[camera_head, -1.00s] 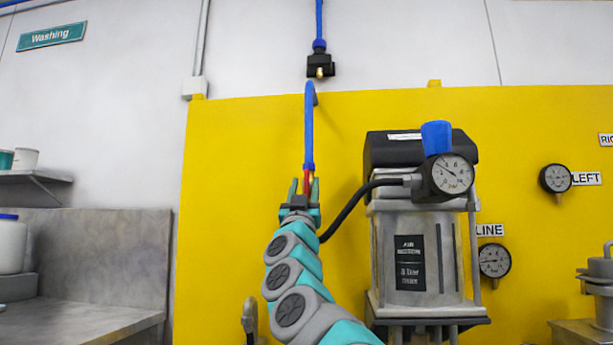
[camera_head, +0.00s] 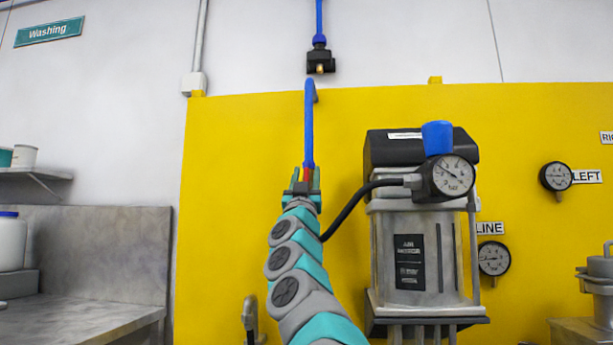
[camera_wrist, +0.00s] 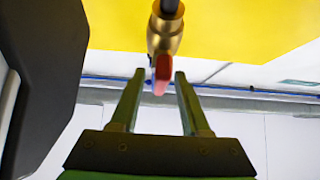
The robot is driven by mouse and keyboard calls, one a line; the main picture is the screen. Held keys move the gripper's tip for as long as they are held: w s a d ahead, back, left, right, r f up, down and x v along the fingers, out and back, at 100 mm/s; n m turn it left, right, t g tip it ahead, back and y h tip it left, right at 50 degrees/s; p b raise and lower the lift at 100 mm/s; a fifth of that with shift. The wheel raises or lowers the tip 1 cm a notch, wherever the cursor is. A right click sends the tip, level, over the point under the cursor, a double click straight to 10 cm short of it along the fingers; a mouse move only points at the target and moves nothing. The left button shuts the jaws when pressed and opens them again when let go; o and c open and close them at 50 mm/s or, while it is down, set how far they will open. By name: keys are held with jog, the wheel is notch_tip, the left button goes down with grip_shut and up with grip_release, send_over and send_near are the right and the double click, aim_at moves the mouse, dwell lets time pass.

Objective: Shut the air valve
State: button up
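The air valve is a brass body (camera_wrist: 165,28) with a red lever (camera_wrist: 162,74), seen at the top middle of the wrist view. In the head view the red lever (camera_head: 307,175) shows small at the lower end of a blue hose, between my fingers. My gripper (camera_wrist: 160,76) is open, with one finger on each side of the red lever at the tips. The lever seems nearer the right finger; I cannot tell whether it touches. In the head view my gripper (camera_head: 304,178) points up, and the brass body is not clearly visible.
A grey tank (camera_head: 417,255) with a pressure gauge (camera_head: 453,176) and blue knob (camera_head: 437,137) stands just right of my arm. A blue hose (camera_head: 309,125) hangs above.

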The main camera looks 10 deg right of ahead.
grip_shut()
dwell(0.5)
jog(key=shift+s+d+r+m+g+h, duration=0.1)
jog(key=shift+m+g+h, duration=0.55)
jog(key=shift+m+h, duration=0.6)
jog(key=shift+d+f+m+g+h, duration=0.15)
jog(key=shift+m+g+h, duration=0.45)
jog(key=shift+m+h, duration=0.65)
jog(key=shift+s+d+r+m+g+h, duration=0.15)
jog(key=shift+m+g+h, duration=0.65)
jog(key=shift+m, duration=0.8)
jog(key=shift+m+g+h, duration=0.55)
jog(key=shift+m+h, duration=0.15)
jog(key=shift+m, duration=0.3)
jog(key=shift+w, duration=0.1)
grip_release()
jog(key=shift+a+f, duration=0.1)
jog(key=shift+f, duration=0.2)
